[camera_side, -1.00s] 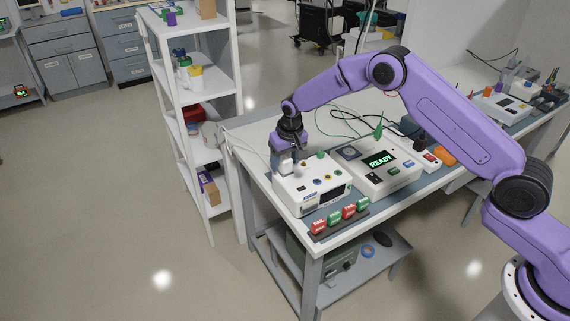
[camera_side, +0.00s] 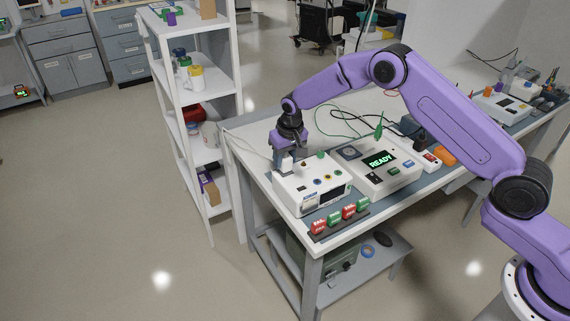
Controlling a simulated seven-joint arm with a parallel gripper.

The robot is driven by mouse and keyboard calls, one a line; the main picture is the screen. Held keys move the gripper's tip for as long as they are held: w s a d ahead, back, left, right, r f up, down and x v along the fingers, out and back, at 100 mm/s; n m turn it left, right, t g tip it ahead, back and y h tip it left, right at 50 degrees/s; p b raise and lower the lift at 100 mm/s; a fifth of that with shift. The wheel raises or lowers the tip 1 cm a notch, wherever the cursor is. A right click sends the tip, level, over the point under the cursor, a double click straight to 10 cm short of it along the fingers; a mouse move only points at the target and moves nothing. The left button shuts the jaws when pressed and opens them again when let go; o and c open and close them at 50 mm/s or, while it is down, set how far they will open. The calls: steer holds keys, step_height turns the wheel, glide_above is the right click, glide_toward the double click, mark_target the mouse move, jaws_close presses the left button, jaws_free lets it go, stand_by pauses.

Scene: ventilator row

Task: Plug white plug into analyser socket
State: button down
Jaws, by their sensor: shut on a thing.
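My gripper (camera_side: 284,163) points down over the back left corner of a white box (camera_side: 296,200) with round coloured sockets on top and a dark display on its front. It is shut on a small pale thing that seems to be the white plug, mostly hidden by the fingers. A thin white cable runs towards it from the left. I cannot tell whether the plug touches the box or sits in a socket. A second white unit (camera_side: 363,183) with a green READY display (camera_side: 380,161) stands to the right. Which box is the analyser is not clear.
Red and green tagged blocks (camera_side: 340,218) stand in a row at the bench's front edge. A green clip (camera_side: 379,131) and loose green and black cables lie behind the units. A white shelf rack (camera_side: 160,95) stands close to the bench's left.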

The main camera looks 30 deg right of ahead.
steer(key=shift+r, duration=2.3)
stand_by(0.6)
steer(key=d, duration=1.2)
steer(key=r, duration=0.2)
glide_above(347, 150)
steer(key=s, duration=0.1)
steer(key=shift+f, duration=3.2)
steer(key=shift+f, duration=1.2)
steer(key=c, duration=0.5)
jaws_free()
